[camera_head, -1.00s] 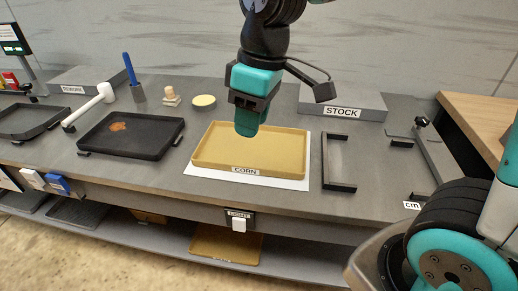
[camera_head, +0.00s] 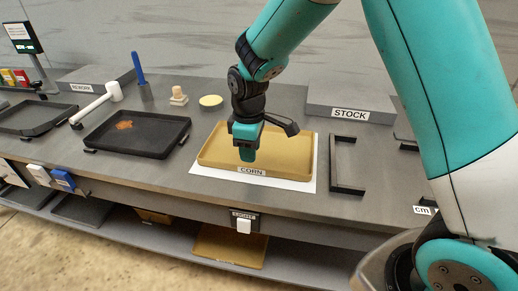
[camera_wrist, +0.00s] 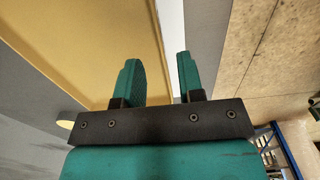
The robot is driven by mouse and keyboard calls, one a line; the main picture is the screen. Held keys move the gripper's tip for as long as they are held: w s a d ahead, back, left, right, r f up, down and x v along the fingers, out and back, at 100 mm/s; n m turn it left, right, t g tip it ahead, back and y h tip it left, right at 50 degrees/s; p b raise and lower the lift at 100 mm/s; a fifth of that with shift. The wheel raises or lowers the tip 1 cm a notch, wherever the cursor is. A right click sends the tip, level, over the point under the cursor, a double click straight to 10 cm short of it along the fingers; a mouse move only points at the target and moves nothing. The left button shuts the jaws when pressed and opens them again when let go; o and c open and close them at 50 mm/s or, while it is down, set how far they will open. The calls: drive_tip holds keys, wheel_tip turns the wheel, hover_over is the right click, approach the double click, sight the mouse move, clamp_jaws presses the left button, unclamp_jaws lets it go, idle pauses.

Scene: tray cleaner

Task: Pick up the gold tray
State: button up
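The gold tray (camera_head: 287,152) lies on a white sheet (camera_head: 290,185) on the grey worktop, with a "CORN" label (camera_head: 251,171) on its front edge. My gripper (camera_head: 247,155) hangs fingers-down over the front part of the tray, just behind the label. In the wrist view my gripper (camera_wrist: 162,78) is open, with a clear gap between its two teal fingers. The gold tray (camera_wrist: 85,30) fills the left there, and its rim runs between the fingers in the picture. I cannot tell whether the fingertips touch it.
A black tray (camera_head: 165,133) with an orange-brown stain sits left of the gold one. A black bracket (camera_head: 333,180) stands right, before the "STOCK" block (camera_head: 385,108).

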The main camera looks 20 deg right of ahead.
sight(251, 167)
wheel_tip(251, 167, down, 6)
drive_tip(key=shift+d+r+p, duration=0.1)
drive_tip(key=shift+r+p, duration=0.05)
drive_tip(key=shift+p, duration=0.35)
drive_tip(key=shift+c, duration=0.4)
clamp_jaws()
